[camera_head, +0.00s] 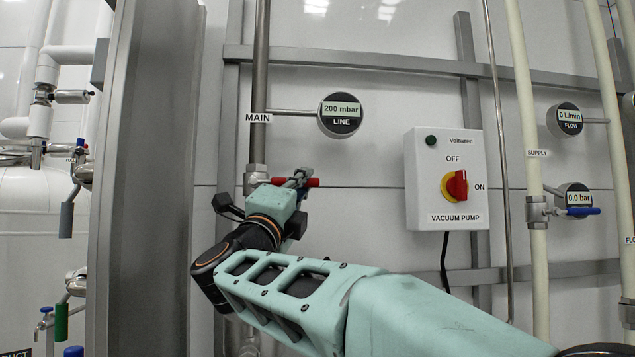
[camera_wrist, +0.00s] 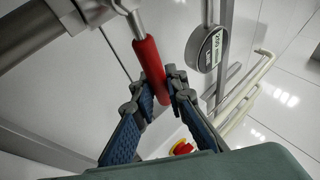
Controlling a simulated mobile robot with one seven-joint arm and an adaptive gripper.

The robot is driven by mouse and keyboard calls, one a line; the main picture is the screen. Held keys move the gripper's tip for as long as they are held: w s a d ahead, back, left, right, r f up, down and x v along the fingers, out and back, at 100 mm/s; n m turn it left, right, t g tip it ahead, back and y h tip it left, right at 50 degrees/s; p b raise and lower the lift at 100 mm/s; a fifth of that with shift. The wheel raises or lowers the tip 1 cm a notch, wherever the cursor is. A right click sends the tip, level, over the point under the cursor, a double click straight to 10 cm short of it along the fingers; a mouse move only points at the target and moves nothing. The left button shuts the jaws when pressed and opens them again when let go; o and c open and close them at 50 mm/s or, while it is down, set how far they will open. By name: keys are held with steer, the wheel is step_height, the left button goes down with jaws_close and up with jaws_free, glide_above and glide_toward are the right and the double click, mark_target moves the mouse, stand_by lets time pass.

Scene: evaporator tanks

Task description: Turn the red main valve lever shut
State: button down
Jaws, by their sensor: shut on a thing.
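The red main valve lever (camera_head: 313,182) sticks out to the right, roughly level, from the metal valve (camera_head: 255,172) on the upright pipe under the MAIN label (camera_head: 257,118). My gripper (camera_head: 298,179) is at the lever's outer part and covers some of it. In the wrist view, the red sleeve of the lever (camera_wrist: 149,62) runs down between my two blue-padded fingers, and my gripper (camera_wrist: 163,92) is shut on it near its free end. My gripper hides part of the valve in the head view.
The LINE gauge (camera_head: 341,115) reads 200 mbar above right of the lever. The vacuum pump box (camera_head: 446,178) with a red and yellow knob is to the right. A blue-handled supply valve (camera_head: 582,211) is farther right. A grey upright post (camera_head: 140,180) stands left.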

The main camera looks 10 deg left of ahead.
steer(key=shift+f, duration=0.1)
stand_by(0.3)
steer(key=c, duration=2.2)
jaws_free()
steer(key=shift+w, duration=0.1)
steer(key=v, duration=1.2)
